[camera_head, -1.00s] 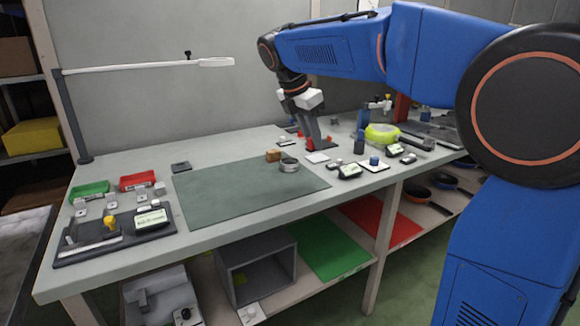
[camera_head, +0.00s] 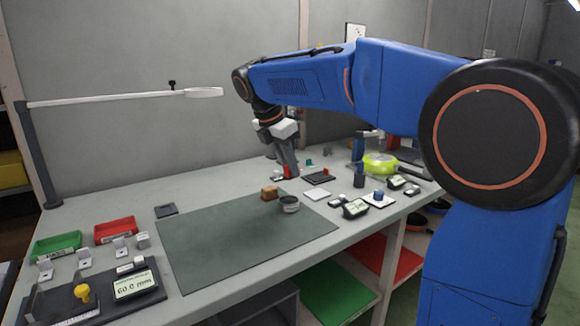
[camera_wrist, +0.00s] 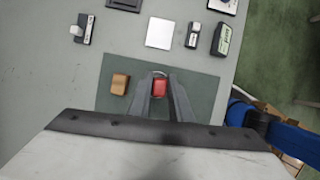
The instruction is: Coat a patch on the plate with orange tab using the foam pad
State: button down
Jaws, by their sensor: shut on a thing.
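My gripper (camera_head: 284,174) is shut on a small red block, seen between the fingers in the wrist view (camera_wrist: 160,88); it appears to be the foam pad. It is held above the table, near the back edge of the green mat (camera_head: 215,240). A round metal tin (camera_head: 289,207) stands on the mat, partly hidden behind the red block in the wrist view. A tan block (camera_head: 269,193) sits beside the tin and also shows in the wrist view (camera_wrist: 119,84). I cannot make out a plate with an orange tab; a plain white square plate (camera_wrist: 160,33) lies beyond the mat.
A dark tray (camera_head: 318,178) lies behind the white plate. Small display boxes (camera_head: 355,208) and a white plate with a blue knob (camera_head: 378,200) stand at the right. Green (camera_head: 57,246) and red (camera_head: 115,231) bins stand left. The mat's middle is clear.

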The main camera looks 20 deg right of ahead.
aim_at(293, 198)
jog(key=shift+f, duration=2.9)
jog(key=shift+f, duration=0.55)
jog(key=shift+r, duration=0.1)
jog(key=shift+r, duration=3.45)
